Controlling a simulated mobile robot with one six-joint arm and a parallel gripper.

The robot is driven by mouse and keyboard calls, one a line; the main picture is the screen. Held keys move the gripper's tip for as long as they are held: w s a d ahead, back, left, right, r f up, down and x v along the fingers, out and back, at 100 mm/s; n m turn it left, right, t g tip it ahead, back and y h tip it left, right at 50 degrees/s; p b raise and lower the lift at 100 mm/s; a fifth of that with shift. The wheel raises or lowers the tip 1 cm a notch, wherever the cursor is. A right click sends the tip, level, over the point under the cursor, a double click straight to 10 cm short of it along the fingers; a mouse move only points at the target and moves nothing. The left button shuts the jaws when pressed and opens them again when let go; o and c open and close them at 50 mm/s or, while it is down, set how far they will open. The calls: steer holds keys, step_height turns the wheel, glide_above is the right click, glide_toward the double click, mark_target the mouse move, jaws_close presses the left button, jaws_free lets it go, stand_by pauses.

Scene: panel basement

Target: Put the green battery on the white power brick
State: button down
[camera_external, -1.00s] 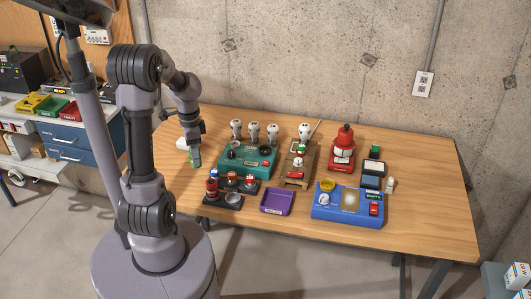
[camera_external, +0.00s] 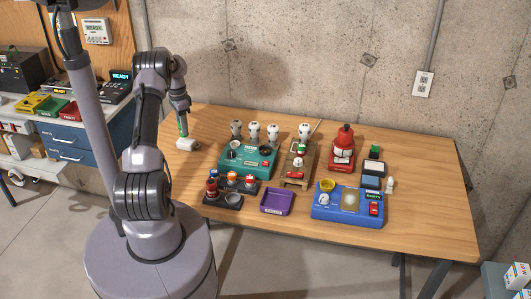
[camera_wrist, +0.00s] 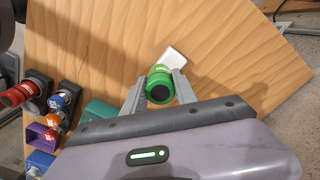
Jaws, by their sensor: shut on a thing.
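The green battery (camera_wrist: 159,84) is a green cylinder with a dark end, held between the two fingers of my gripper (camera_wrist: 158,88) in the wrist view. My gripper (camera_external: 183,132) is shut on it at the left part of the table in the external view, where the green battery (camera_external: 183,129) shows small. The white power brick (camera_external: 187,144) lies on the table just below the battery. In the wrist view the white power brick (camera_wrist: 174,56) is partly hidden behind the battery. I cannot tell whether battery and brick touch.
A teal panel box (camera_external: 247,161) stands to the right of the brick. A dark tray (camera_external: 223,200) with red, blue and orange batteries, a purple tray (camera_external: 277,202) and a blue device (camera_external: 347,206) are nearer the front edge. The wood around the brick is clear.

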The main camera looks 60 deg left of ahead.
steer(key=shift+w+a, duration=0.45)
steer(key=shift+a, duration=0.35)
step_height(320, 180, down, 4)
steer(key=shift+r+b, duration=0.25)
steer(key=shift+b, duration=0.3)
steer(key=shift+d+f, duration=0.1)
steer(key=shift+f, duration=0.05)
steer(key=c, duration=1)
jaws_free()
steer(key=shift+o, duration=0.2)
